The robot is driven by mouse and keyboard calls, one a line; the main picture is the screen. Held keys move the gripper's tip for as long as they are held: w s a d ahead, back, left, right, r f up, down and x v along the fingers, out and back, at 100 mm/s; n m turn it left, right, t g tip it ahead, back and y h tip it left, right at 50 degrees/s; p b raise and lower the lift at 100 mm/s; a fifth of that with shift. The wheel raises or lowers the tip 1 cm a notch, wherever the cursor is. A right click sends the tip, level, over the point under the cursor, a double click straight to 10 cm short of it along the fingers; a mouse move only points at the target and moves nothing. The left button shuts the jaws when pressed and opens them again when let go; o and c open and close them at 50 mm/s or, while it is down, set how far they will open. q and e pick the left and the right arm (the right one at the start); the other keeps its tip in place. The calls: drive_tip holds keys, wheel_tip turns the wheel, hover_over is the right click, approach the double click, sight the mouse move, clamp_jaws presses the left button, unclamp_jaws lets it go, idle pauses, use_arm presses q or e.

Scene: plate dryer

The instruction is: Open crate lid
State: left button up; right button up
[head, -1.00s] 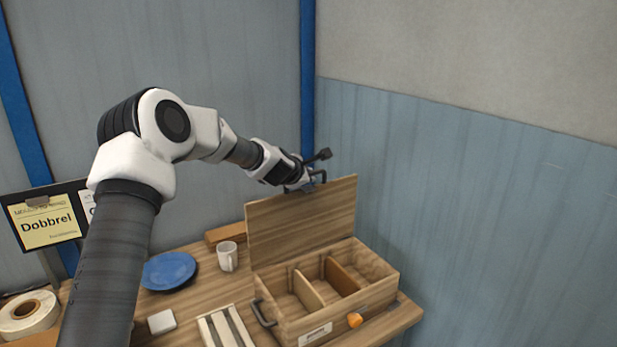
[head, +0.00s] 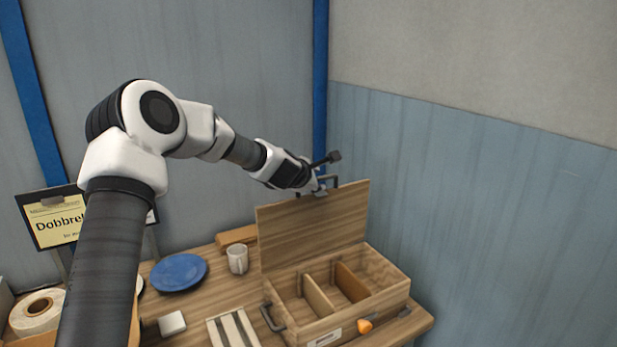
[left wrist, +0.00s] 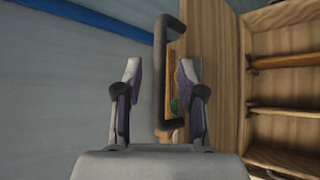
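The wooden crate (head: 338,325) stands on the table with its lid (head: 315,228) raised, standing roughly upright at the back. The crate's inside, with dividers, is exposed. A dark handle (head: 333,181) sits at the lid's top edge. My left gripper (head: 319,187) is at that edge, next to the handle. In the left wrist view my gripper (left wrist: 163,76) has its fingers spread apart, with the lid handle (left wrist: 160,85) between them and a gap on each side. The lid's wood (left wrist: 215,75) shows to the right there. My right gripper is not in view.
A blue plate (head: 178,272), a mug (head: 237,259) and a white block (head: 172,323) are left of the crate. An orange object (head: 365,326) is at the crate's front. Walls are close behind and to the right.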

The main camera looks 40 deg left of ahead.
use_arm(q)
drive_tip(key=v, duration=0.9)
drive_tip(key=shift+r, duration=0.1)
drive_tip(key=shift+s, duration=0.1)
